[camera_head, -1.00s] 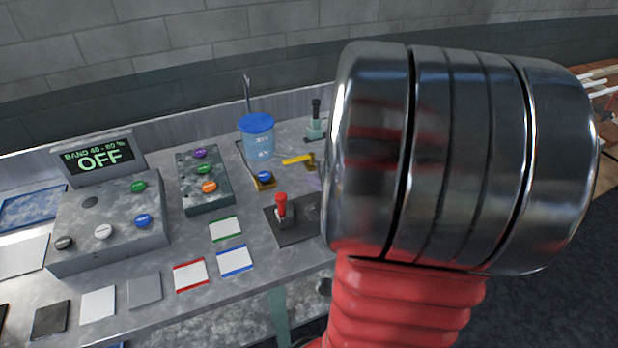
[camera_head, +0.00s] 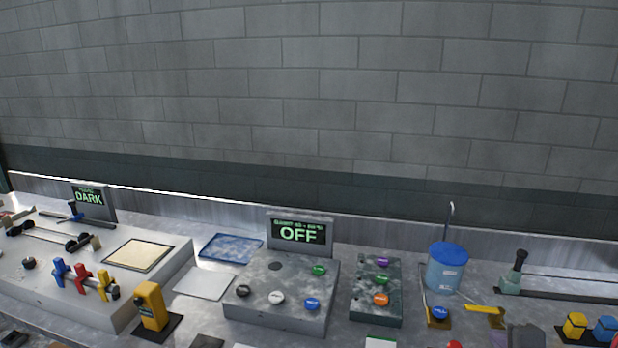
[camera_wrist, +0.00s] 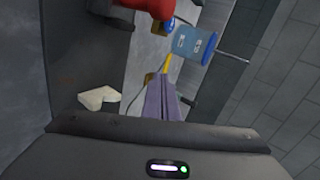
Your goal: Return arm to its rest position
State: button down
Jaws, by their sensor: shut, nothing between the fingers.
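My gripper (camera_wrist: 160,133) shows in the wrist view as a dark housing with a small lit indicator across the bottom.
In the head view the bench holds a control box (camera_head: 280,291) with an OFF display (camera_head: 300,233), a button panel (camera_head: 375,290), a blue-lidded beaker (camera_head: 446,270) and a yellow device (camera_head: 151,306). The beaker also shows in the wrist view (camera_wrist: 194,45). A block wall (camera_head: 300,90) stands behind.

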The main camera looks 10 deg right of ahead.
jog(key=a+r+n, duration=0.2)
jog(key=a+n, duration=0.1)
jog(key=a+r+n+g+h, duration=0.1)
jog(key=a+r+n, duration=0.1)
jog(key=a, duration=0.1)
jog(key=a+r+n+g, duration=0.1)
jog(key=a+r+n, duration=0.2)
jog(key=shift+w+a+r+n, duration=0.1)
jog(key=shift+w+a+n, duration=0.15)
jog(key=shift+a+n, duration=0.05)
jog(key=s+a+n+g+y, duration=0.1)
jog(key=s+a+n, duration=0.2)
jog(key=a, duration=0.4)
jog(key=s+a+r+n+g+y, duration=0.1)
jog(key=s+a+n+y, duration=0.1)
jog(key=s+a+n, duration=0.2)
jog(key=s+a+n+g+y, duration=0.1)
jog(key=a+n, duration=0.4)
jog(key=a, duration=0.5)
jog(key=shift+s+a+r+y, duration=0.2)
jog(key=shift+s+y, duration=0.3)
jog(key=shift+s, duration=0.75)
